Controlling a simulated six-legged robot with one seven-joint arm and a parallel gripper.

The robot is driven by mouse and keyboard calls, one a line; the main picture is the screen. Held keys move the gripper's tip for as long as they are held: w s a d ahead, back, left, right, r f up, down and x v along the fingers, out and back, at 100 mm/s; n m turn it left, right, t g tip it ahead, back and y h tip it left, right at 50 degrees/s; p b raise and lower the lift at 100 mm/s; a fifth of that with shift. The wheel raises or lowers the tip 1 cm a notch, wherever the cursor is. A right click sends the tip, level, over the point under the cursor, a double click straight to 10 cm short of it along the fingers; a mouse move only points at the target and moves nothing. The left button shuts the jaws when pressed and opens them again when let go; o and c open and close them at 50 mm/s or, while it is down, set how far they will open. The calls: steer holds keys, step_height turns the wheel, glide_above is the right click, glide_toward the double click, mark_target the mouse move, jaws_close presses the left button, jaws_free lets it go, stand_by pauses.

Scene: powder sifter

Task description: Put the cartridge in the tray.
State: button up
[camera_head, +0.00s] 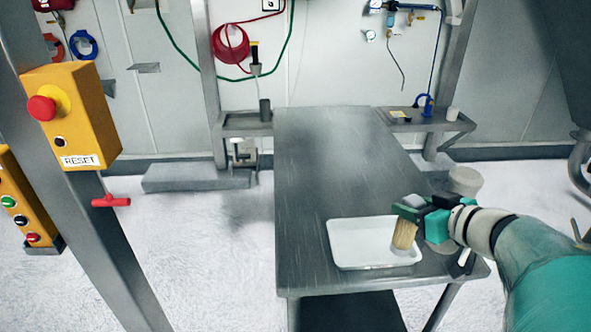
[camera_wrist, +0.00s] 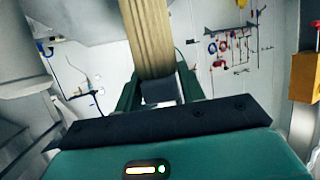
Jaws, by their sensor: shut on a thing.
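The cartridge (camera_head: 404,236) is a tan, pleated cylinder. My gripper (camera_head: 408,212) is shut on its upper end, and the cartridge hangs down from it. In the wrist view the cartridge (camera_wrist: 150,38) runs up out of the top of the picture, between the green fingers (camera_wrist: 158,88). The white tray (camera_head: 345,246) lies on the near end of the steel table. The cartridge shows in front of the tray's right part; I cannot tell whether its lower end touches the tray floor.
The steel table (camera_head: 325,165) is bare behind the tray. A pale round container (camera_head: 465,180) shows at the right beyond my gripper. A grey post with a yellow reset box (camera_head: 85,110) stands at the left. Small shelves (camera_head: 430,122) are at the back wall.

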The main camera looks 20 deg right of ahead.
steer(key=w+d+f, duration=0.7)
steer(key=w+f, duration=0.4)
steer(key=f, duration=0.2)
steer(key=shift+w+d, duration=0.2)
steer(key=shift+d, duration=0.05)
steer(key=shift+f, duration=0.15)
steer(key=o, duration=1.1)
